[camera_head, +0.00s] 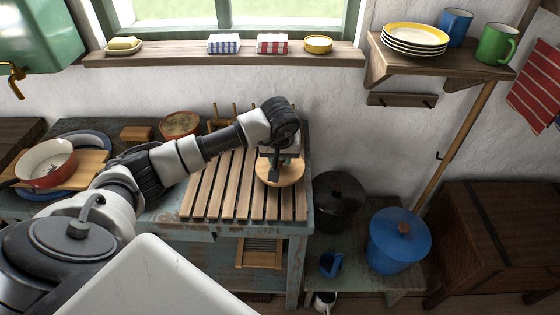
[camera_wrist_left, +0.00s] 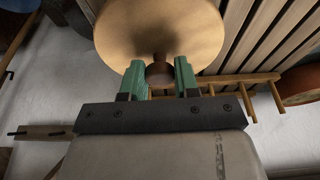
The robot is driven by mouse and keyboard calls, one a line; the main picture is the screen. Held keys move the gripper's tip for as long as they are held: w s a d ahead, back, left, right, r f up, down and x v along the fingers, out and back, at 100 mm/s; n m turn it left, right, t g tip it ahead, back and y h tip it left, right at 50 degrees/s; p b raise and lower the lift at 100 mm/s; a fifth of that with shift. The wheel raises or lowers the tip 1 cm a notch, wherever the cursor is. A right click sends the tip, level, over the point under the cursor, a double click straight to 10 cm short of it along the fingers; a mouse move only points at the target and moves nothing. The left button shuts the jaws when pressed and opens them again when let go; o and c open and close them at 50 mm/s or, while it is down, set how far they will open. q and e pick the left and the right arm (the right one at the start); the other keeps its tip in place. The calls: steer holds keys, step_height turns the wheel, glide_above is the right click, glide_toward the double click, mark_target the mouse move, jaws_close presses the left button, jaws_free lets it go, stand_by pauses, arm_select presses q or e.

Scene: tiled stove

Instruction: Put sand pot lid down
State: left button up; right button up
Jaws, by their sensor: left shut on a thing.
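A round, light wooden lid (camera_head: 280,174) with a dark knob (camera_wrist_left: 159,74) is at my left gripper (camera_head: 279,155). In the left wrist view the green fingers of this gripper (camera_wrist_left: 158,78) are shut on the knob, and the lid (camera_wrist_left: 160,25) lies flat beyond them. The lid is at the right end of the slatted wooden rack (camera_head: 235,195); I cannot tell whether it touches the slats. A reddish-brown round pot (camera_head: 182,125) without a lid stands behind the rack, and a similar pot edge (camera_wrist_left: 302,85) shows in the left wrist view. My right gripper is not in view.
A black pot (camera_head: 338,203) and a blue lidded pot (camera_head: 400,243) stand lower, right of the rack. A red pan (camera_head: 46,163) sits on a board at the left. The window sill (camera_head: 222,57) is behind. The rack's left slats are bare.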

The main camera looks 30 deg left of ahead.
arm_select(q)
steer(key=shift+f, duration=1.35)
steer(key=o, duration=0.9)
steer(key=shift+o, duration=0.2)
steer(key=shift+r, duration=0.1)
steer(key=v, duration=1.2)
steer(key=shift+w+r, duration=0.1)
